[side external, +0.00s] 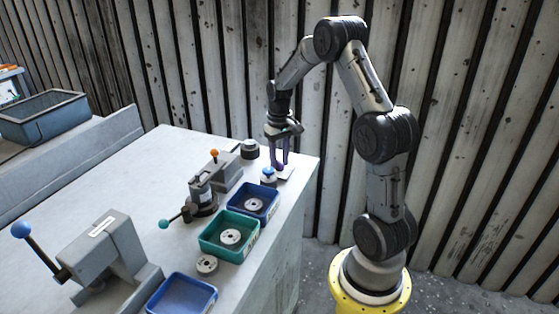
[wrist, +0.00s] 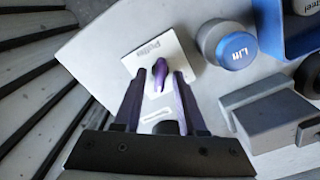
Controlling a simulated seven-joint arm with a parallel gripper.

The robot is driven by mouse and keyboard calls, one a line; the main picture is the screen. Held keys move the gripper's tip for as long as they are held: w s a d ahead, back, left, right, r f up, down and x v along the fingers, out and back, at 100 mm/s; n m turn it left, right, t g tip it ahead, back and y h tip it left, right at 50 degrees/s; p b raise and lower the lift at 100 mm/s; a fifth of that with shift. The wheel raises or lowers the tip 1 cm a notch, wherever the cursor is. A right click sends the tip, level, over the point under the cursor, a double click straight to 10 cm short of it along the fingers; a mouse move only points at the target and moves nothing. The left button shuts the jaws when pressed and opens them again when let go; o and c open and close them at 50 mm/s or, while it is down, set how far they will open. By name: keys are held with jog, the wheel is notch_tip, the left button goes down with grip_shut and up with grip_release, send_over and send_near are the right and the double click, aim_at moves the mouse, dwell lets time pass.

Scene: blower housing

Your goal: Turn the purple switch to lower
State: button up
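The purple switch (wrist: 160,70) is a small purple lever knob on a white plate (wrist: 146,52) with printed lettering, in the upper middle of the wrist view. Its slim end points roughly away from my gripper. My gripper (wrist: 160,82) is open, with one dark purple-tinted finger on each side of the knob and a visible gap to each. Contact cannot be made out. In the side external view my gripper (side external: 280,164) points down over the plate (side external: 285,173) near the table's far right corner. The knob is mostly hidden there by the fingers.
A blue-topped round button (wrist: 237,50) stands right beside the plate. A dark blue tray (side external: 268,192), a green tray (side external: 212,240) and a grey device with an orange ball (side external: 214,154) are nearby. A dark round part (side external: 250,149) stands behind. The table edge is close.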

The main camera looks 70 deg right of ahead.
aim_at(278, 162)
jog(key=shift+r, duration=2.9)
jog(key=shift+w+a+r, duration=0.1)
jog(key=shift+w+a, duration=0.05)
jog(key=shift+a, duration=0.15)
jog(key=a+r+n+t+h, duration=0.1)
jog(key=a+r+n+t, duration=0.25)
jog(key=a+r, duration=1.1)
jog(key=s+a+r+n+t, duration=0.1)
jog(key=s+a+n+t, duration=0.15)
jog(key=s+a, duration=0.65)
jog(key=s+a+f+n+y, duration=0.1)
jog(key=s+a+f, duration=0.2)
jog(key=s+f, duration=0.2)
jog(key=shift+s+a, duration=0.25)
jog(key=shift+s, duration=1)
